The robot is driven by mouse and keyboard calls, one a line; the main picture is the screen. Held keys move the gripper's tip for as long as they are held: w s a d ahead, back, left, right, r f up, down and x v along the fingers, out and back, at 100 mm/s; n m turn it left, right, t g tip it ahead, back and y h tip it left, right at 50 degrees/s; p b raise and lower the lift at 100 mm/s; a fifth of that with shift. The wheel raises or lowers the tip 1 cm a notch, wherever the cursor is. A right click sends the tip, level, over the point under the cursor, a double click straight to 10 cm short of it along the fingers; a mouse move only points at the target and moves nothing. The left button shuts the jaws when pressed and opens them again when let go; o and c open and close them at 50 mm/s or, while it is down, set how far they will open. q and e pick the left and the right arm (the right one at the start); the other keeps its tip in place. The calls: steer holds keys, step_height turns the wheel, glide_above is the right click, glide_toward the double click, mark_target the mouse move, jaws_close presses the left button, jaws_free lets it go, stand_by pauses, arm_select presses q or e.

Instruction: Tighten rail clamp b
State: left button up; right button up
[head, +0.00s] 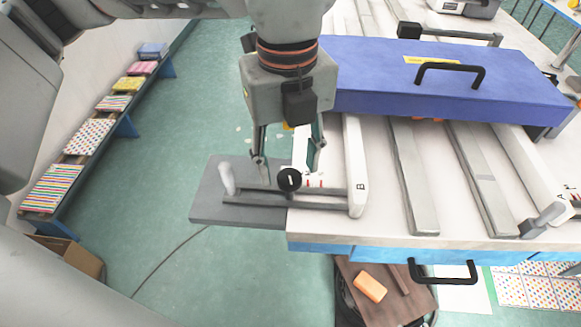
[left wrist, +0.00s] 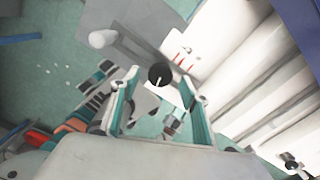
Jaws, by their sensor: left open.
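The rail clamp b knob (head: 289,180) is a round black knob with a white line on its face, near the left front corner of the table. Short red marks sit just right of it. The pale rail (head: 356,160) beside it carries a letter B. My left gripper (head: 288,168) points down over the knob, open, with one finger on each side. In the left wrist view the knob (left wrist: 160,75) shows between the tips of the open gripper (left wrist: 159,88). I cannot tell whether the fingers touch it. My right gripper is not in view.
A grey plate (head: 207,203) with a pale upright peg (head: 226,178) juts out left of the table. A blue box-like beam (head: 440,75) with a black handle crosses the rails behind. Grey rails (head: 412,180) lie to the right. Open floor (head: 170,170) lies to the left.

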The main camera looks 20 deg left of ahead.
arm_select(q)
steer(key=shift+f, duration=1.1)
steer(key=c, duration=1.1)
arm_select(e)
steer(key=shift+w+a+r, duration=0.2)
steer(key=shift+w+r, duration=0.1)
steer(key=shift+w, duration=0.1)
